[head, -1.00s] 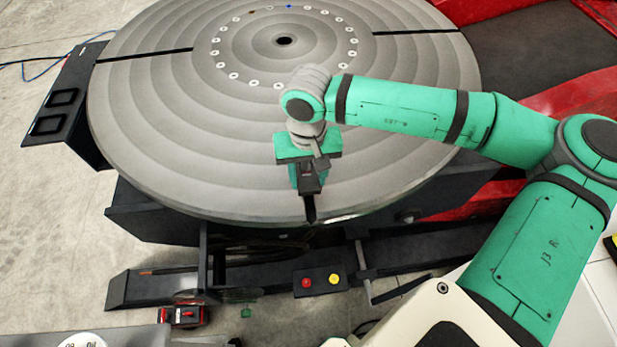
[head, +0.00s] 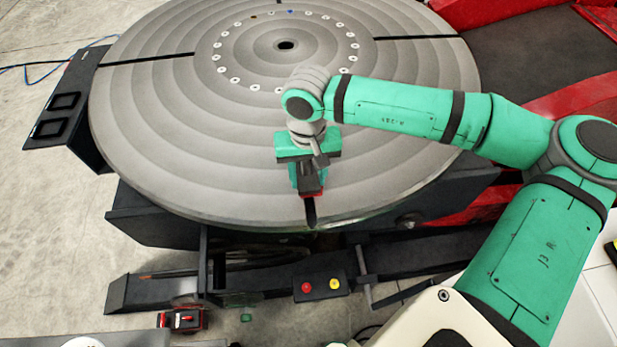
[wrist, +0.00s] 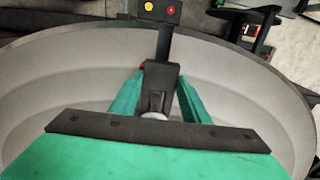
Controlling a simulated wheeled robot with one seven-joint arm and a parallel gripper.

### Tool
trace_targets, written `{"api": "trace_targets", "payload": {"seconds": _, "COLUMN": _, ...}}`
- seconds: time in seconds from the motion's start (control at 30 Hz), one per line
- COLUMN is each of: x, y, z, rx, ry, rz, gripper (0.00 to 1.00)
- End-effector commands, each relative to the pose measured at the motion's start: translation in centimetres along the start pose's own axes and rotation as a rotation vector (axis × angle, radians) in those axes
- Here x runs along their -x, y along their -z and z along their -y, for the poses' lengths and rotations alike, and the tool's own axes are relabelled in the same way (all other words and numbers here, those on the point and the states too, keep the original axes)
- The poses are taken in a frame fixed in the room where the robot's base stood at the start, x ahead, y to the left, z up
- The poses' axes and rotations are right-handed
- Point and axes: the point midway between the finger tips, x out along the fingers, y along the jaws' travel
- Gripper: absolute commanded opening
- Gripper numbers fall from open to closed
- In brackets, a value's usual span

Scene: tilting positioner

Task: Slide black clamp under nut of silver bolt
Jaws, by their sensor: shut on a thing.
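My gripper (head: 308,180) points down over the front edge area of the round grey turntable (head: 160,150). In the wrist view its two green fingers (wrist: 162,98) stand on either side of a black clamp (wrist: 160,75) and are shut on it. The clamp lies along the dark radial slot (head: 311,212) near the rim. A small silver rounded part (wrist: 153,116), which looks like the bolt or its nut, shows at the clamp's near end, partly hidden by my gripper's dark plate. I cannot tell whether the clamp is under the nut.
A control box (head: 320,284) with a red and a yellow button sits below the turntable's front edge. A red and black tool (head: 183,319) lies on the floor. A ring of small holes circles the turntable's centre. Most of its top is clear.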

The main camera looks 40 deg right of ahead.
Motion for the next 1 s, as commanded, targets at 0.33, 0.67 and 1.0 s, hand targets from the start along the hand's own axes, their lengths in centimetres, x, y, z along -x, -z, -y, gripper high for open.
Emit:
{"api": "trace_targets", "payload": {"seconds": 0.33, "x": 0.1, "y": 0.1, "z": 0.0, "rx": 0.000, "ry": 0.000, "rz": -0.001, "gripper": 0.00}}
{"api": "trace_targets", "payload": {"seconds": 0.67, "x": 0.1, "y": 0.4, "z": 0.0, "rx": 0.000, "ry": 0.000, "rz": -0.001, "gripper": 0.00}}
{"api": "trace_targets", "payload": {"seconds": 1.0, "x": 0.1, "y": 1.4, "z": 0.0, "rx": 0.000, "ry": 0.000, "rz": -0.001, "gripper": 0.00}}
